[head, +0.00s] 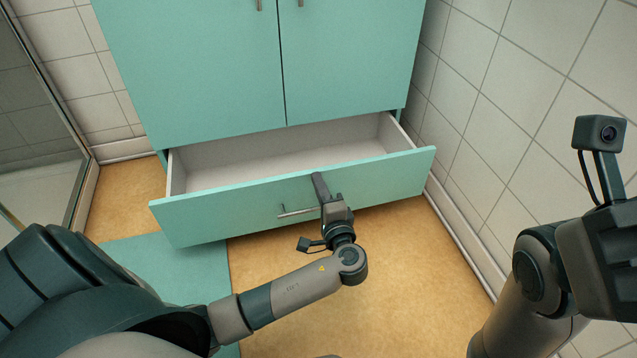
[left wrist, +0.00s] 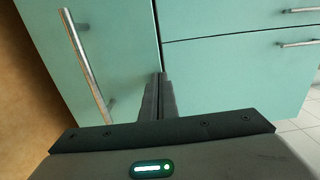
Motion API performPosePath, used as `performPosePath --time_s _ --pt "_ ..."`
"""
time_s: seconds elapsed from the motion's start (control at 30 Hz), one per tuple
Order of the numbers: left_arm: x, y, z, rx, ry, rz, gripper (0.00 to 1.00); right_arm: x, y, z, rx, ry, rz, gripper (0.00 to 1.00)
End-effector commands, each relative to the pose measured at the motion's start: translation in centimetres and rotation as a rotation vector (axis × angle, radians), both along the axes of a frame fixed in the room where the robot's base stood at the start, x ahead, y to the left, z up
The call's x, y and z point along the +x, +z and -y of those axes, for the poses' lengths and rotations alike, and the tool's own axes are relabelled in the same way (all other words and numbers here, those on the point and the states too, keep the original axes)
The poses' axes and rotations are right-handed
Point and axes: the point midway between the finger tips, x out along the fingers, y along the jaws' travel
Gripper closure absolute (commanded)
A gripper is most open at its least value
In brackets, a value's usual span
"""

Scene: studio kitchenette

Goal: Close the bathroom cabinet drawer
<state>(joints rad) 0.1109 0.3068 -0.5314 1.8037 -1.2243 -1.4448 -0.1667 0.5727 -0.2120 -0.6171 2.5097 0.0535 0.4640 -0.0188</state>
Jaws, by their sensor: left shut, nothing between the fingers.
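The turquoise bathroom cabinet (head: 200,75) has its bottom drawer pulled out, with the pale, empty-looking inside (head: 270,157) showing. The drawer front (head: 385,178) has a silver bar handle (head: 297,212). My left gripper (head: 318,180) is shut and empty, at the drawer front just right of the handle's middle, with its tips near the front's top edge. I cannot tell whether it touches. In the left wrist view, the shut fingers (left wrist: 160,95) overlap the drawer front (left wrist: 115,45), beside its handle (left wrist: 87,65). Of my right arm only the wrist region shows; its fingers are out of view.
Two shut cabinet doors with small handles stand above the drawer. A white tiled wall (head: 530,80) is close on the right. A glass panel (head: 35,120) stands at the left. A turquoise mat (head: 195,275) lies on the tan floor (head: 410,290), which is clear in front.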

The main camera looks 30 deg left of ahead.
Motion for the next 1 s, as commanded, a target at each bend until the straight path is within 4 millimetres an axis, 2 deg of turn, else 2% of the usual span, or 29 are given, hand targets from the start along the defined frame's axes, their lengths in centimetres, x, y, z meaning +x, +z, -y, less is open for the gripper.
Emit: performPosePath --time_s 0.17,0.37,0.8,1.0 --pt "0.3 0.0 -0.4 0.0 0.0 0.0 1.0 0.0 0.1 0.0 0.0 -0.001 -0.002 1.0" --pt "1.7 0.1 -2.0 0.0 0.001 0.0 1.0 0.2 0.4 0.0 0.001 -0.005 -0.01 1.0" --pt "7.8 0.1 -9.2 0.001 0.003 0.002 1.0 1.1 0.0 0.1 -0.012 -0.029 -0.041 1.0" --pt "10.0 0.0 -11.7 0.001 0.002 0.001 1.0 1.0 -0.2 0.0 -0.016 -0.024 -0.034 1.0"
